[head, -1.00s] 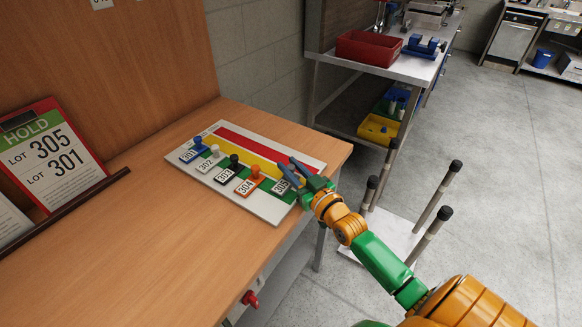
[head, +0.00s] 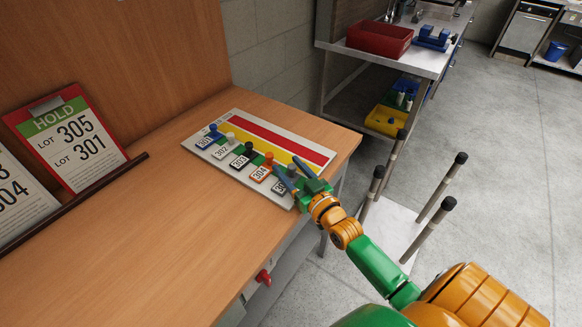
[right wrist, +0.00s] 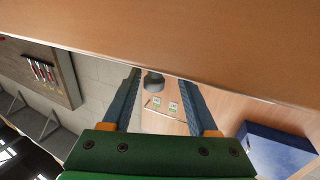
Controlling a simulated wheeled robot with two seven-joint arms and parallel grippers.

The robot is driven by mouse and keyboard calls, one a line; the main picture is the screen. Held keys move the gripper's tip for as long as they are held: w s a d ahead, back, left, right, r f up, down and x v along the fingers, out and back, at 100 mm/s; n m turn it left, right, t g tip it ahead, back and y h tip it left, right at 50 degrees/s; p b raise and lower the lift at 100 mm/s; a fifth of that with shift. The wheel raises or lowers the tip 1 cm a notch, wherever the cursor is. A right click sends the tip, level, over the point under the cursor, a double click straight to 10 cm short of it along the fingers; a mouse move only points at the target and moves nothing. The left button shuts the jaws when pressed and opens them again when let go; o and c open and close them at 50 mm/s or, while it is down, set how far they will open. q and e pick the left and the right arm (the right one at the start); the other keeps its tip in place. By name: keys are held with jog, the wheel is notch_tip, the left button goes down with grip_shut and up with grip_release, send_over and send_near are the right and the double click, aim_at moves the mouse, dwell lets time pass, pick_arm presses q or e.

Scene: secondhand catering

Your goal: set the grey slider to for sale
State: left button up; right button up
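A white board (head: 215,152) with red, yellow and green bands lies on the wooden table. Along its front edge are several numbered sliders: blue 301 (head: 213,131), white 302 (head: 230,138), black 303 (head: 248,149) and orange 304 (head: 268,159). The 305 plate (head: 279,187) is at the right end, partly covered by my right gripper (head: 291,173); its knob is hidden in the head view. In the right wrist view a grey knob (right wrist: 153,82) shows between the two spread fingers, with gaps on both sides. My left gripper is out of view.
A card reading HOLD, lots 305 and 301 (head: 68,142), leans in a dark rail (head: 75,203) at the left; another card (head: 18,195) showing 304 is partly cut off. A red tray (head: 380,41) sits on a metal bench. Upturned legs (head: 430,229) stand right of the table.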

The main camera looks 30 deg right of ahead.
jog(key=s, duration=0.7)
jog(key=shift+s, duration=0.1)
dwell(0.4)
